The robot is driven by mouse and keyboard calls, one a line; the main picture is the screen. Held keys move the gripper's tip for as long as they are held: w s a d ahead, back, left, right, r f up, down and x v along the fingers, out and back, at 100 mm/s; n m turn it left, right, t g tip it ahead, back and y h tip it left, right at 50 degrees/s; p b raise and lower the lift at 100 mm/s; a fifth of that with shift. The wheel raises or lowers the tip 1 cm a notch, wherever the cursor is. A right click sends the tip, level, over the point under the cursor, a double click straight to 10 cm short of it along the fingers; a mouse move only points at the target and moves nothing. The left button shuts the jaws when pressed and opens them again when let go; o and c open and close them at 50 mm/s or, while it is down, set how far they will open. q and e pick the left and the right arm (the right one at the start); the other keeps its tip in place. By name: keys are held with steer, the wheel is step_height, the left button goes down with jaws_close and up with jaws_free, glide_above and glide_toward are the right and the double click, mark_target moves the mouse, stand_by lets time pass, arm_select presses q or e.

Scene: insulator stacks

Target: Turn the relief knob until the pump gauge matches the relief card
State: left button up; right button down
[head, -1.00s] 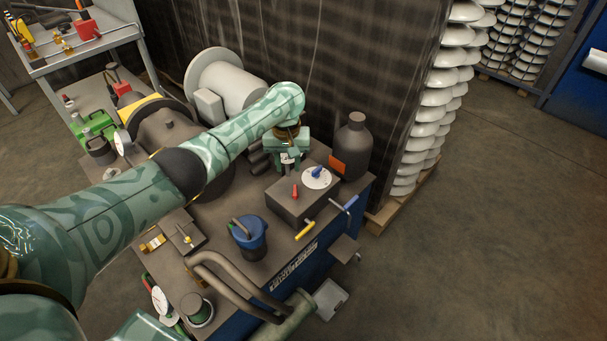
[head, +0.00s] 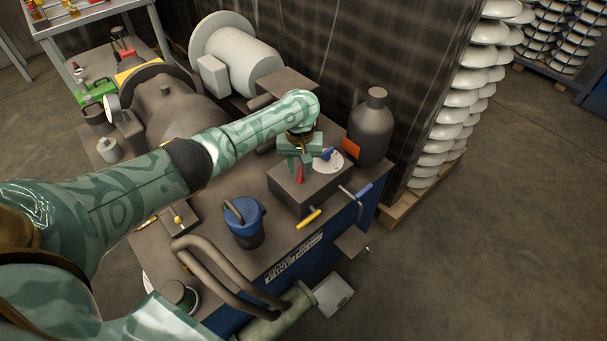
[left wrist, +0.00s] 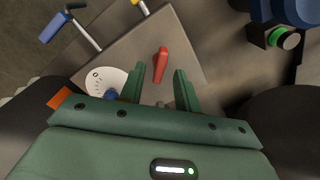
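A grey box (head: 318,190) on the bench carries a red handle (head: 300,175) and a white dial with a blue knob (head: 327,154). Which one is the relief knob, I cannot tell. My left gripper (head: 298,165) is above the box, close to the red handle. In the left wrist view its fingers (left wrist: 162,78) are open and apart, with the red handle (left wrist: 161,64) standing just beyond and between the tips. The blue knob (left wrist: 111,94) is left of the fingers. A round gauge (head: 112,108) shows at the left, its reading illegible. I cannot identify the relief card. My right gripper is not in view.
A dark bottle (head: 371,130) with an orange tag (head: 351,148) stands behind the box. A yellow handle (head: 309,218) and a blue-handled lever (head: 363,191) jut from the front. A blue-lidded pot (head: 244,222) and bent pipes (head: 215,275) are nearby.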

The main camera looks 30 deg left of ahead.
arm_select(q)
step_height(320, 180, down, 2)
steer(key=shift+f+b, duration=0.1)
steer(key=shift+b, duration=0.3)
steer(key=shift+c, duration=0.3)
jaws_close()
